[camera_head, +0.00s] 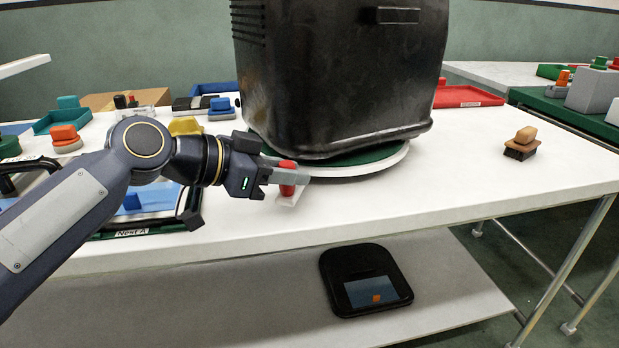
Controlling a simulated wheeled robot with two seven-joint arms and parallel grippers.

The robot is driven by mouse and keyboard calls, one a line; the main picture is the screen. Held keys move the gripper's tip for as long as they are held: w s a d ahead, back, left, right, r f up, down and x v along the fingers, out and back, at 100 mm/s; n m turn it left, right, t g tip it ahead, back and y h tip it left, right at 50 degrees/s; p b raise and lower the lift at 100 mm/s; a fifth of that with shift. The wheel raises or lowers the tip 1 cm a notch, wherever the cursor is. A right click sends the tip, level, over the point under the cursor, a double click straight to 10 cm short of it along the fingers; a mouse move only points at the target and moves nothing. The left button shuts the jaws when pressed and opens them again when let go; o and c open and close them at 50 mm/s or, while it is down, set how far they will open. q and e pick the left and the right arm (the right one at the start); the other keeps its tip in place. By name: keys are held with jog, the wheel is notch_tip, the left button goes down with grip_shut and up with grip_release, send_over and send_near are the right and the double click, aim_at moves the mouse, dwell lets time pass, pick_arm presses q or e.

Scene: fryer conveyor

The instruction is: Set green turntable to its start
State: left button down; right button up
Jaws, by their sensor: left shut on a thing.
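The green turntable (362,157) is a round disc with a pale rim on the white table. A large black fryer-like box (340,80) stands on it and hides most of its top. A small red knob (287,190) on a pale base stands at the turntable's front left edge. My left gripper (290,178) reaches in from the left and is shut on the red knob. Its fingers partly cover the knob. My right gripper is not in view.
A brown brush (521,144) lies on the right of the white table (450,185). Trays and coloured blocks crowd the left and back. A black device (366,281) lies on the lower shelf. The table's front right is clear.

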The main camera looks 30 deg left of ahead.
pick_arm(q)
jog(key=shift+s+a+r+m+h, duration=0.15)
jog(key=shift+a+m+h, duration=0.2)
jog(key=shift+a, duration=0.4)
jog(key=c, duration=1.5)
grip_release()
jog(key=shift+p+v, duration=1.1)
jog(key=shift+v, duration=2.75)
